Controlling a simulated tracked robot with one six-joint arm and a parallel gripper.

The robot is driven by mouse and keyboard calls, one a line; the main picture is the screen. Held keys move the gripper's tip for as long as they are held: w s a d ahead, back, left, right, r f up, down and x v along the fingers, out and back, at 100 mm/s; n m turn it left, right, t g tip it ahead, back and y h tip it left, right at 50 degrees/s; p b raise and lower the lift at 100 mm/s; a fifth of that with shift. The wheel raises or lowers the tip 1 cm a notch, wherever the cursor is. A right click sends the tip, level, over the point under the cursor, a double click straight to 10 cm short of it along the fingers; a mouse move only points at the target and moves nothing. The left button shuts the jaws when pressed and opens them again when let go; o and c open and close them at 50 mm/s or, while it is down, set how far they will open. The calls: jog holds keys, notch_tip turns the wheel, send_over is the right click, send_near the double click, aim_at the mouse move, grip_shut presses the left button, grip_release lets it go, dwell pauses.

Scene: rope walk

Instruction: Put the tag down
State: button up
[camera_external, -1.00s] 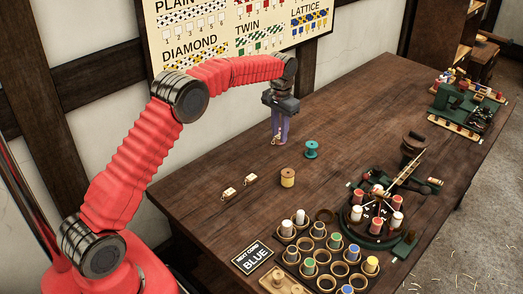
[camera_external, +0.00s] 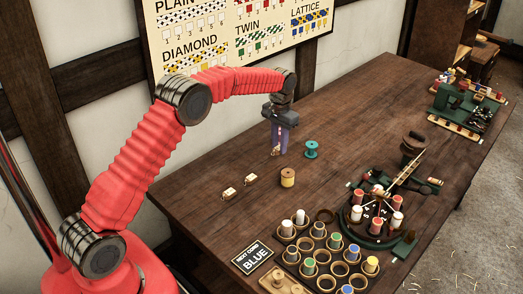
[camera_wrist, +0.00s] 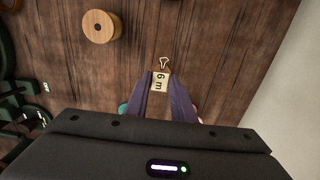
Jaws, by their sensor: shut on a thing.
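The tag (camera_wrist: 160,82) is a small pale block marked "6 m" with a wire clip at its end. My gripper (camera_wrist: 162,88) is shut on it, with the two purple fingers on either side. In the external view my gripper (camera_external: 277,150) points down at the tabletop (camera_external: 225,150), left of a teal spool (camera_external: 311,149). The tag shows small at the fingertips there. I cannot tell whether it touches the wood.
Two similar tags (camera_external: 229,193) (camera_external: 250,179) lie on the table at the left. A rack of bobbins (camera_external: 318,254) and a green braiding machine (camera_external: 376,218) stand at the front right. The table's middle is clear.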

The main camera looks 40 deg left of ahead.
aim_at(279, 162)
jog(key=shift+f, duration=2.5)
jog(key=shift+f, duration=0.1)
jog(key=o, duration=1)
notch_tip(279, 162, up, 12)
jog(key=shift+f, duration=0.15)
jog(key=shift+r, duration=0.3)
jog(key=shift+r, duration=0.1)
